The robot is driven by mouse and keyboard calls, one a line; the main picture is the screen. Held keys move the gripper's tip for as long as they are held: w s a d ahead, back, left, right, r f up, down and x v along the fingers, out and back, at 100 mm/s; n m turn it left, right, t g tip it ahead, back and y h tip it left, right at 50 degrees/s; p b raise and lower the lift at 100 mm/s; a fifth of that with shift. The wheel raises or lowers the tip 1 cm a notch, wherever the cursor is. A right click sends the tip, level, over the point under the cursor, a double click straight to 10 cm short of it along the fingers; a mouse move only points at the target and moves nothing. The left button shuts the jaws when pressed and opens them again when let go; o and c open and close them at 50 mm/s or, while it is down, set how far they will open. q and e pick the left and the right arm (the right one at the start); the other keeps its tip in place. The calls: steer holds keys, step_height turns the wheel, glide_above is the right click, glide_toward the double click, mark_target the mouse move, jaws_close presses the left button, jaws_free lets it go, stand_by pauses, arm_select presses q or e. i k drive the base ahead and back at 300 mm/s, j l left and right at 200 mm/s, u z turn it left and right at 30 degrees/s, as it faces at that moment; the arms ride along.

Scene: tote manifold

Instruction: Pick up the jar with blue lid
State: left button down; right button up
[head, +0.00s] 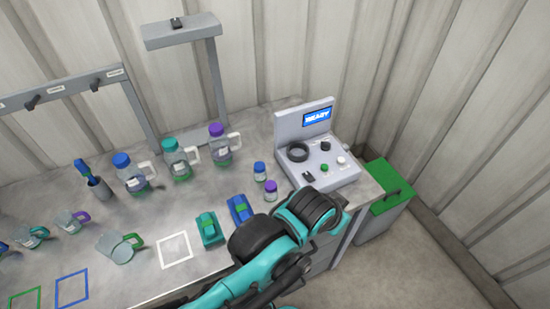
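A small clear jar with a blue lid (259,172) stands upright on the grey bench, left of the grey instrument. A similar small jar with a purple lid (271,190) stands just in front of it, to its lower right. A larger handled bottle with a blue lid (130,174) stands farther left. One of my teal and black arms reaches in from the bottom, with its links in front of the bench's right part. No gripper fingers can be made out on it. Neither gripper is visible, and the small blue-lidded jar stands free.
The grey instrument (322,163) with a lit screen stands at the bench's right end. Handled bottles with teal (178,160) and purple (219,146) lids stand at the back. Teal (209,229) and blue (239,209) items lie before the jars. A green-topped bin (385,190) stands right.

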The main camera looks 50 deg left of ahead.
mark_target(260, 171)
steer(key=l+u, duration=0.15)
steer(key=u, duration=0.85)
steer(key=j+u, duration=0.15)
steer(key=u, duration=0.65)
steer(key=l+z, duration=0.15)
steer(key=l, duration=0.2)
steer(key=i+l+z, duration=0.1)
steer(key=l, duration=0.25)
steer(key=i+l+z, duration=0.15)
steer(key=l, duration=0.2)
